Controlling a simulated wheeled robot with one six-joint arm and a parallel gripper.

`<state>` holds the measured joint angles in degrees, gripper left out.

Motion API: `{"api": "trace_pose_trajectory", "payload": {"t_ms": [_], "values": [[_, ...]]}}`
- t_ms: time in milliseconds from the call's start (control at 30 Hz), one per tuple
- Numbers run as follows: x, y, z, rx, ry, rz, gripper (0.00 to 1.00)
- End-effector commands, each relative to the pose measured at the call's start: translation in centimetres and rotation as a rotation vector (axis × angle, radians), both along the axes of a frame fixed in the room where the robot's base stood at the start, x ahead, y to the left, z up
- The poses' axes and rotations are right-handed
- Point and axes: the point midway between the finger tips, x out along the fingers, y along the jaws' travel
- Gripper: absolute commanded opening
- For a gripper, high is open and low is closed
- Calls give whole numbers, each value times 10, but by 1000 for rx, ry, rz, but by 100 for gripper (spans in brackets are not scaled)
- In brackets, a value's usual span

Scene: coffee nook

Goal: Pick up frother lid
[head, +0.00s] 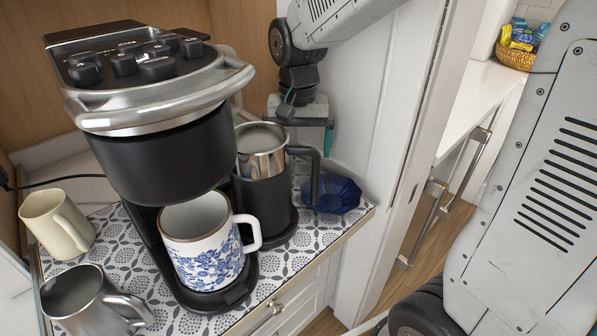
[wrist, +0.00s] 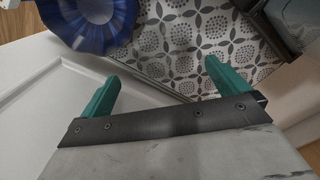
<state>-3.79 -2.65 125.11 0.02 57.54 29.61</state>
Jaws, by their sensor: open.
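The frother (head: 262,190) is a black jug with a steel upper part and a black handle, standing right of the coffee maker. Its top looks open. I cannot make out a separate frother lid in either view. My gripper (wrist: 160,78) is open and empty, with teal fingers over the patterned counter and its edge. In the head view my gripper (head: 305,132) is behind and right of the frother, which hides part of it. A dark object (wrist: 284,22), possibly the frother, shows at the wrist view's upper right.
A blue fluted bowl (head: 338,195) sits right of the frother; it also shows in the wrist view (wrist: 92,20). The coffee maker (head: 160,150) holds a blue-and-white mug (head: 203,245). A cream mug (head: 57,224) and a steel mug (head: 85,300) stand left.

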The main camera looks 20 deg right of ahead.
Motion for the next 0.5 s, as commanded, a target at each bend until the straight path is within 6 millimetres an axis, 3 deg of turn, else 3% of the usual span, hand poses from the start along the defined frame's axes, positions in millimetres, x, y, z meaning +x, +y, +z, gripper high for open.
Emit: {"api": "trace_pose_trajectory", "payload": {"t_ms": [233,500], "values": [[0,3,-37,-1,3,0,100],[1,3,-43,-1,-3,0,100]]}}
